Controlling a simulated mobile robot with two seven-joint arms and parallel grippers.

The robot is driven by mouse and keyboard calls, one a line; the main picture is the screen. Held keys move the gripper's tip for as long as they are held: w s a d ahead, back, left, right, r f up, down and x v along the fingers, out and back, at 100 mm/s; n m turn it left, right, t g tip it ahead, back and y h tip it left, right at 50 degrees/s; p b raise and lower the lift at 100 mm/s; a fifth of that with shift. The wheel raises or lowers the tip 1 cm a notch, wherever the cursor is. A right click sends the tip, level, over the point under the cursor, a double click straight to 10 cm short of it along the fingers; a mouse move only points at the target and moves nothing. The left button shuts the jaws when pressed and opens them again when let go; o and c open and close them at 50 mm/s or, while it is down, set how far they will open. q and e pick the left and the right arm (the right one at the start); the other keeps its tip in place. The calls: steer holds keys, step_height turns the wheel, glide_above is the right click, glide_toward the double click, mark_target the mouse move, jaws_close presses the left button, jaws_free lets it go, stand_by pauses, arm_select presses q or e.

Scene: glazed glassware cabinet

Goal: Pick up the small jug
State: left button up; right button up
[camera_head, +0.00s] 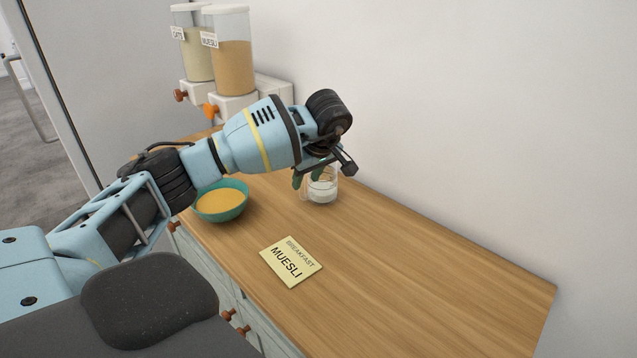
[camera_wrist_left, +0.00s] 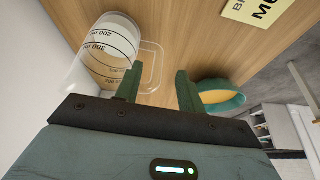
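The small jug (camera_head: 323,189) is clear glass, part filled with white liquid, and stands upright on the wooden counter near the wall. In the left wrist view the jug (camera_wrist_left: 108,48) shows dark measuring marks and a clear handle (camera_wrist_left: 158,62) pointing towards the gripper. My left gripper (camera_head: 308,180) is beside the jug on its handle side. In the left wrist view its two green fingers (camera_wrist_left: 160,88) are apart, with the handle in the gap or just beyond it. One finger overlaps the jug's edge in the picture; I cannot tell whether they touch. My right gripper is not in view.
A teal bowl (camera_head: 222,213) of yellow-orange food stands left of the jug. A muesli card (camera_head: 291,262) lies on the counter (camera_head: 400,270) in front. Two cereal dispensers (camera_head: 234,62) stand at the back. The counter's right part is clear; a white wall (camera_head: 480,120) runs behind.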

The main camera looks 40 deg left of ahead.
mark_target(303, 186)
arm_select(q)
steer(key=shift+x, duration=2.35)
steer(key=shift+w+a+r, duration=0.1)
jaws_close()
